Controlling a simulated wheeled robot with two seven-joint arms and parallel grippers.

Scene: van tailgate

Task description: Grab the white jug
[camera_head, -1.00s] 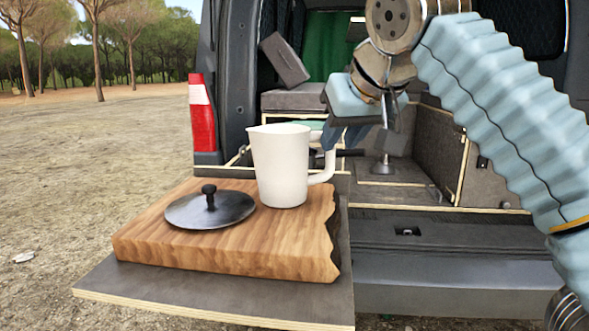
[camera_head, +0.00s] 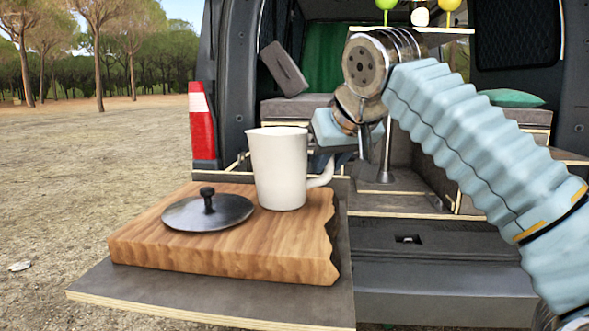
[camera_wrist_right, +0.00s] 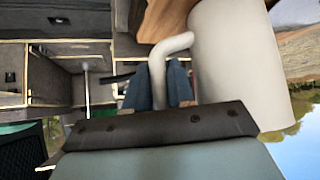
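The white jug (camera_head: 279,170) stands upright on the wooden board (camera_head: 160,252); its handle (camera_head: 322,178) points right. My right gripper (camera_wrist_right: 160,82) is at the handle, with one blue finger on each side of it in the right wrist view. The fingers look closed against the handle, with little or no gap visible. The jug's body (camera_wrist_right: 240,60) fills the right of that view. In the head view the fingertips are mostly hidden behind the jug. My left gripper is not in view.
A dark lid with a knob (camera_head: 207,211) lies on the board left of the jug. The board rests on a grey shelf (camera_head: 210,297) at the open van's tailgate. A metal table leg (camera_head: 386,155) stands behind my right arm. Open ground lies to the left.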

